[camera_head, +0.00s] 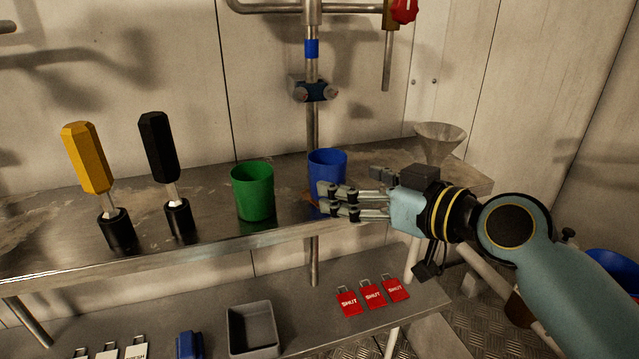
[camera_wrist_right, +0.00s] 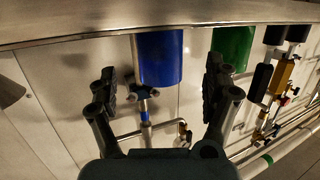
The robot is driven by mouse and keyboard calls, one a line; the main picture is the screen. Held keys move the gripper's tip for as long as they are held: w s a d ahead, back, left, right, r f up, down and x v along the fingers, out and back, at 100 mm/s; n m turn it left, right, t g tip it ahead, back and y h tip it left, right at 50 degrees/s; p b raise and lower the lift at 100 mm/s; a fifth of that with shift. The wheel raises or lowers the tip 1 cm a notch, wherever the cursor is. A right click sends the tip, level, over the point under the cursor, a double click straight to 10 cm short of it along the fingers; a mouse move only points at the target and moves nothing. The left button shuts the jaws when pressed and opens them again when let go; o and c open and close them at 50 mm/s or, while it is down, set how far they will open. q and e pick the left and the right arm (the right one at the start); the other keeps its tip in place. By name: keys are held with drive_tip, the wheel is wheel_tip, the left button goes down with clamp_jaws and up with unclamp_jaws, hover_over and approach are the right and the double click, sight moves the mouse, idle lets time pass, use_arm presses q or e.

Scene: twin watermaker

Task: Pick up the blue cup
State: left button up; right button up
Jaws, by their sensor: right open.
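The blue cup (camera_head: 327,163) stands upright on the upper metal shelf, below the blue-banded pipe. In the right wrist view, which is upside down, the blue cup (camera_wrist_right: 161,58) shows ahead between the two fingers. My right gripper (camera_head: 352,187) comes in from the right, open and empty. Its near finger overlaps the lower part of the cup in the head view, hiding its base. The wrist view shows the right gripper (camera_wrist_right: 160,78) with its fingers spread wider than the cup. I cannot tell whether a finger touches it. My left gripper is out of view.
A green cup (camera_head: 253,191) stands close left of the blue one. Black-handled (camera_head: 158,145) and yellow-handled (camera_head: 87,158) tools stand in black holders further left. A metal funnel (camera_head: 438,142) is behind my right gripper. Red tags (camera_head: 373,295) and a grey bin (camera_head: 253,330) are on the lower shelf.

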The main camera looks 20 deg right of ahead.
sight(327, 179)
drive_tip(key=x, duration=0.6)
drive_tip(key=shift+w+a+f+b, duration=0.15)
drive_tip(key=shift+w+f+b, duration=0.1)
drive_tip(key=shift+f+b, duration=0.1)
drive_tip(key=shift+c, duration=0.4)
drive_tip(key=c, duration=1.2)
drive_tip(key=shift+c, duration=0.2)
